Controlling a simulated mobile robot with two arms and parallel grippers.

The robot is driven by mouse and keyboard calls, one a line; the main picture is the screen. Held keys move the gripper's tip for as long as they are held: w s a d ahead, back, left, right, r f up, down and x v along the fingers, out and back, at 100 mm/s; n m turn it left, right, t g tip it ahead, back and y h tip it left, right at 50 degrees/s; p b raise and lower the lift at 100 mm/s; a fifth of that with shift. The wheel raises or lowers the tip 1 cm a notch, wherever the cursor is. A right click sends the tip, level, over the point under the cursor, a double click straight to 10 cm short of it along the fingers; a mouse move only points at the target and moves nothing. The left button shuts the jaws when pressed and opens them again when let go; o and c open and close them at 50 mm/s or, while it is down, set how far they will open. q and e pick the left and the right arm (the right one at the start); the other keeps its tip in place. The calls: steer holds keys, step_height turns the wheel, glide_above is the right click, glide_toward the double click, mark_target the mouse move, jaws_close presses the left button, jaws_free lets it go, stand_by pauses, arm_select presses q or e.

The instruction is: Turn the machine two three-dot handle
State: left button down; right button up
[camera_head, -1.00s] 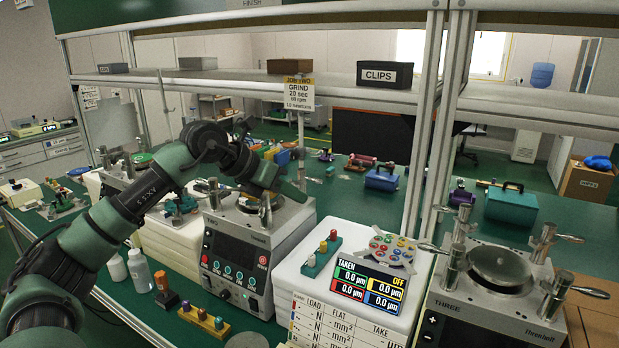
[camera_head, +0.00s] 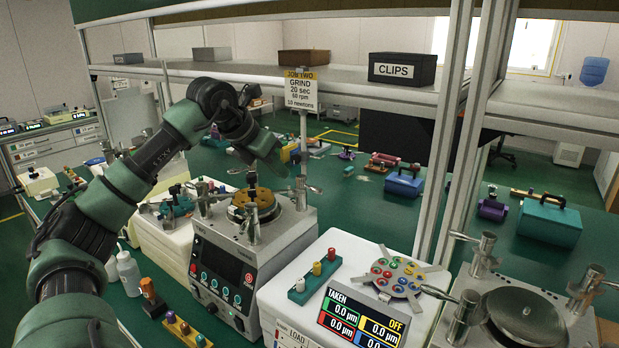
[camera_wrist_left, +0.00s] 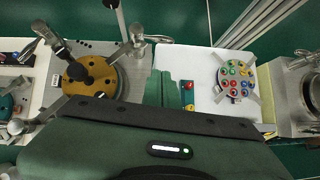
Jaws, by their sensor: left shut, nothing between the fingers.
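Machine two (camera_head: 229,280) stands at the centre of the head view, with a dark screen and a row of buttons. On its top is a round brown-gold plate (camera_head: 262,207) with metal posts and lever handles around it, such as the right rear handle (camera_head: 301,190) and the front post (camera_head: 252,212). The wrist view also shows the plate (camera_wrist_left: 90,80) and a handle post (camera_wrist_left: 137,38). The dots on the handles are too small to read. My left gripper (camera_head: 272,160) is shut and empty, above and behind the plate, apparently clear of the handles. My right gripper is out of view.
A white unit with a display (camera_head: 360,318) and a disc of coloured pieces (camera_head: 394,277) stands right of machine two. Machine three (camera_head: 525,318) is further right. A shelf (camera_head: 330,82) and its uprights stand behind.

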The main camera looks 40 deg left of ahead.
mark_target(305, 186)
arm_select(q)
steer(key=p+x, duration=0.1)
steer(key=x, duration=0.2)
steer(key=w+p+x, duration=0.1)
steer(key=p+x, duration=0.1)
steer(key=x, duration=0.2)
steer(key=r+p+x, duration=0.1)
steer(key=x, duration=0.3)
steer(key=shift+w, duration=0.3)
steer(key=shift+w+f, duration=0.25)
steer(key=shift+w, duration=0.1)
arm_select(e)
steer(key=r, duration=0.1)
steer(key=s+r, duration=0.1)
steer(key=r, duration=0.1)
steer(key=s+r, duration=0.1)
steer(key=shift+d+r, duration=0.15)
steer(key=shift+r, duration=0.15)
arm_select(q)
steer(key=shift+d+p, duration=0.1)
steer(key=shift+p, duration=0.25)
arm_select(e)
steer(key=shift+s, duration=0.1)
